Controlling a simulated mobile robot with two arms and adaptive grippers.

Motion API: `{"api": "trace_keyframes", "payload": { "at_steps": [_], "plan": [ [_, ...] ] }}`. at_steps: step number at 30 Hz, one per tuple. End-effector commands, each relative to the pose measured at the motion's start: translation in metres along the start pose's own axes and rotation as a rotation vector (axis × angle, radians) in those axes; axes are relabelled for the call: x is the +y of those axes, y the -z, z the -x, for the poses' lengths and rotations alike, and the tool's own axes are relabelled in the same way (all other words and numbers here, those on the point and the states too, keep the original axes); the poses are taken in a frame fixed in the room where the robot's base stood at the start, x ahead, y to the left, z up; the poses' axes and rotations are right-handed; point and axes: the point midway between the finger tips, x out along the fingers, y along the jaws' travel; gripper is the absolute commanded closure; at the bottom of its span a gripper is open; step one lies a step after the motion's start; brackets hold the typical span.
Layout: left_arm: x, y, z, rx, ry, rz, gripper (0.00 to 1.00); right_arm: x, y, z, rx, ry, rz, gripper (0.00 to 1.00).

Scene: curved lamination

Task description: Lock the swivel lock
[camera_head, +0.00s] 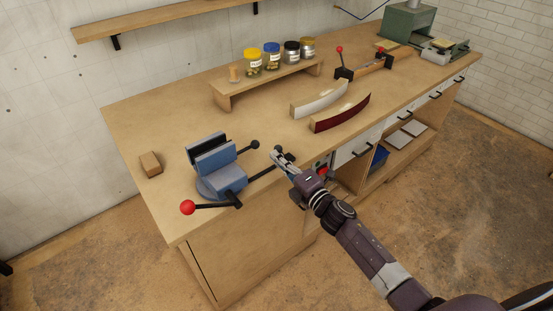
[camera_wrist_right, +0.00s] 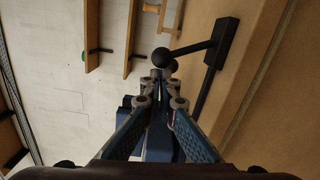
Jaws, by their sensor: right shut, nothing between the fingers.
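A blue bench vise (camera_head: 214,172) with two upright jaw plates stands on a round blue swivel base (camera_head: 208,190) at the bench's near left corner. A black lever with a red ball end (camera_head: 187,207) sticks out low at the vise's front left; I cannot tell if it is locked. Black-knobbed bars reach out on the vise's right side, one ending in a black ball (camera_head: 255,145). My right gripper (camera_head: 276,156) is shut and empty beside these bars, right of the vise. In the right wrist view, the shut fingertips (camera_wrist_right: 163,88) are close to a black ball on a bar (camera_wrist_right: 161,57); contact is unclear.
A small wooden block (camera_head: 150,164) lies left of the vise. A low wooden riser (camera_head: 265,84) carries several jars.

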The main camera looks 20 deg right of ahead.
Motion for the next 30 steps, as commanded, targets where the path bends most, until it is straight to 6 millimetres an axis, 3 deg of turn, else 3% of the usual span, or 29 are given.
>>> {"api": "trace_keyframes", "payload": {
  "at_steps": [11,30],
  "plan": [
    [0.002,0.002,0.013,0.001,-0.002,0.001,0.6,0.008,-0.01,0.0,-0.002,0.007,-0.113,1.0],
    [0.001,0.005,0.044,0.001,-0.002,0.001,0.6,0.018,-0.054,-0.003,-0.002,0.037,-0.681,1.0]
  ]
}}
